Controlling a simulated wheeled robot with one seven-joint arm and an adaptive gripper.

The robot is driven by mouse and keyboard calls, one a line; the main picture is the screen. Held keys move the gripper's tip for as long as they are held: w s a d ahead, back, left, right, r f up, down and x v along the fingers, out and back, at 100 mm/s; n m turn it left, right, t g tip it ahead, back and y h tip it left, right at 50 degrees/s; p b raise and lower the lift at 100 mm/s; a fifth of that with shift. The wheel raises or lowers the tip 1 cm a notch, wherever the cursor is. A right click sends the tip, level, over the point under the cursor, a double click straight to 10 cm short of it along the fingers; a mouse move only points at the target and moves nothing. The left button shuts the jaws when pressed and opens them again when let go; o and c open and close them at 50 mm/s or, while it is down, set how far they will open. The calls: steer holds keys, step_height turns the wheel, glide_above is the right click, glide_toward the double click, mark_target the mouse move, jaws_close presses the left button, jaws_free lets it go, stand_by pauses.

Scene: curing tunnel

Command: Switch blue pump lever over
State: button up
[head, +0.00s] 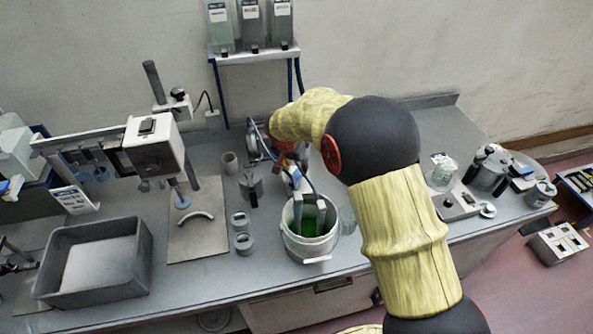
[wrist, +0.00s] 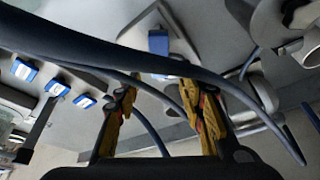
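In the wrist view, my gripper (wrist: 162,108) is open, with its two yellow fingers apart and nothing solid held between them. A small blue block (wrist: 158,42) on a grey plate lies beyond the fingertips; I cannot tell whether it is the pump lever. In the head view, a small blue piece (head: 296,178) shows behind the white bucket (head: 308,250), close to the end of my arm. My arm hides much of that spot, so the lever and its position are not clear. The bucket holds green liquid.
A dark hose (wrist: 150,62) crosses the wrist view near my fingers. In the head view, three bottles (head: 252,22) stand on a wall shelf. A grey tray (head: 98,262) and a stand with a white head (head: 152,148) are left; jars and a scale (head: 458,203) are right.

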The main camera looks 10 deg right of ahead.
mark_target(298, 173)
steer(key=shift+x, duration=2.05)
jaws_close()
